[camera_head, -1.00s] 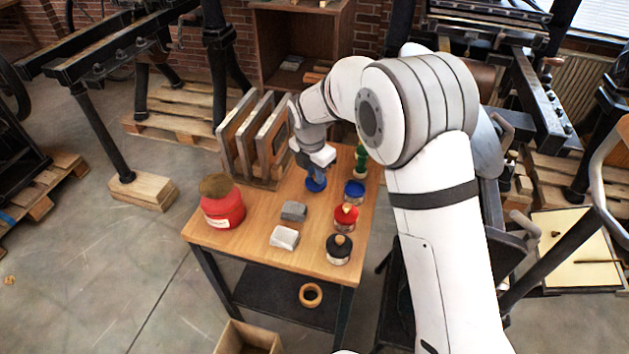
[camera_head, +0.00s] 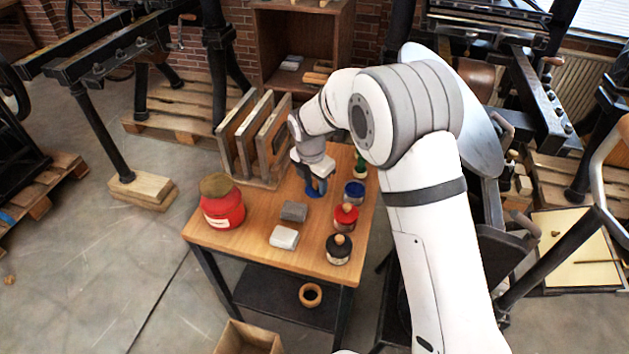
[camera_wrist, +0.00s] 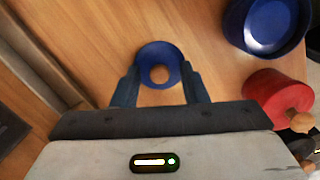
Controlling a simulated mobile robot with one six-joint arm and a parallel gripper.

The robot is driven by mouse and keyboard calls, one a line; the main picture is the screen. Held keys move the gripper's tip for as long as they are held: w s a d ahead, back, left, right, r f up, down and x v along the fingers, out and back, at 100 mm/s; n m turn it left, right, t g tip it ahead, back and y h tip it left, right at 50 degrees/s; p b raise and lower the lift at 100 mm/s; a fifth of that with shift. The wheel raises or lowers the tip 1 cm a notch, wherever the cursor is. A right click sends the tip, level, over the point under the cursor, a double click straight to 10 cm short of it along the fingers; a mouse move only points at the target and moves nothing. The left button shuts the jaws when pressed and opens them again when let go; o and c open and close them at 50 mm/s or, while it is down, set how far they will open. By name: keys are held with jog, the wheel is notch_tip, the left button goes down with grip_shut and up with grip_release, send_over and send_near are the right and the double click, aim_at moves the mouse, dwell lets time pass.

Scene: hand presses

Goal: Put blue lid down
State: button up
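The blue lid (camera_wrist: 172,58) with its round wooden knob (camera_wrist: 159,74) appears to lie knob-up on the wooden table. In the head view the lid (camera_head: 315,192) is partly hidden by my fingers. My gripper (camera_wrist: 161,72) points down at it with its two dark fingers spread wide, one at each side of the lid; they do not close on the knob. Whether the fingertips touch the rim is hard to tell. The open blue jar (camera_head: 354,192) stands right of the lid; it also shows at the upper right of the wrist view (camera_wrist: 262,48).
A red-lidded jar (camera_head: 345,217) and a black-lidded jar (camera_head: 339,248) stand along the right table edge. A green item (camera_head: 360,166) stands behind the blue jar. Grey blocks (camera_head: 293,211), a large red jar (camera_head: 222,204) and an upright rack (camera_head: 252,143) are to the left.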

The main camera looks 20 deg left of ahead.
aim_at(311, 192)
notch_tip(311, 192, up, 12)
jog(key=s, duration=0.1)
jog(key=shift+s+a+r, duration=0.15)
jog(key=shift+a, duration=0.1)
jog(key=shift+a, duration=0.1)
dwell(0.6)
